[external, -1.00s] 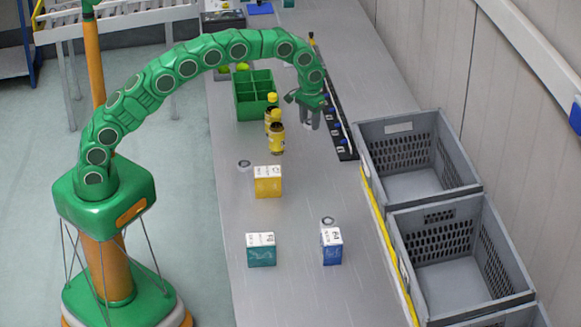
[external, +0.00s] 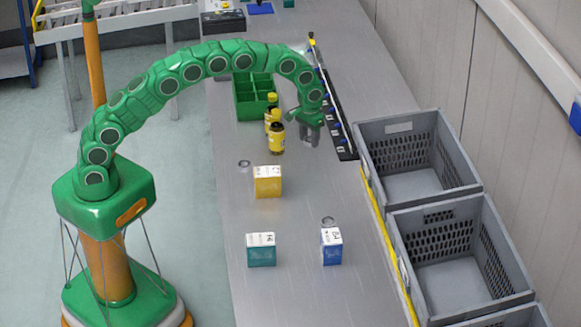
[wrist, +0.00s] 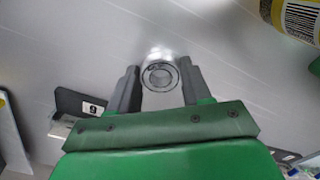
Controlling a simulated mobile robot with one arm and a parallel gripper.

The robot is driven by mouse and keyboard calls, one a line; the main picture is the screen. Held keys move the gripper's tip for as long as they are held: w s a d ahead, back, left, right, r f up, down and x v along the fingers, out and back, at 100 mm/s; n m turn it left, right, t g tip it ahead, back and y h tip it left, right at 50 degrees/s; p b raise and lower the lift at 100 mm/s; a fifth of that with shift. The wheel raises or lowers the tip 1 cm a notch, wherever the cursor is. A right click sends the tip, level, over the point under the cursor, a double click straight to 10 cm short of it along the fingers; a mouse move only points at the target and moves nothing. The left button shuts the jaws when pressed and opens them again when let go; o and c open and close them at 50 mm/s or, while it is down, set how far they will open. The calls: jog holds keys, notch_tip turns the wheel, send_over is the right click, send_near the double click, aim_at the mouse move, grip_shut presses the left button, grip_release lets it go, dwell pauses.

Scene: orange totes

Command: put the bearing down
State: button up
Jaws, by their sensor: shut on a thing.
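The bearing (wrist: 160,75), a small metal ring with a dark hole, sits between the two grey fingertips in the wrist view. My gripper (external: 310,140) is shut on it, with the fingers pointing down close to the grey table, left of the black strip. The gripper also shows in the wrist view (wrist: 159,82). In the external view the fingers mostly hide the bearing. I cannot tell whether it touches the table. Two similar metal rings lie on the table, one behind the yellow box (external: 244,163) and one behind the blue box (external: 328,221).
Yellow bottles (external: 277,138) stand left of my gripper, in front of a green divided tote (external: 240,110). A black strip (external: 346,152) runs close on the right. Grey crates (external: 372,165) stand farther right. The table in front of my gripper is clear.

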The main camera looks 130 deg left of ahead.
jog(key=o, duration=1.1)
jog(key=shift+r, duration=0.15)
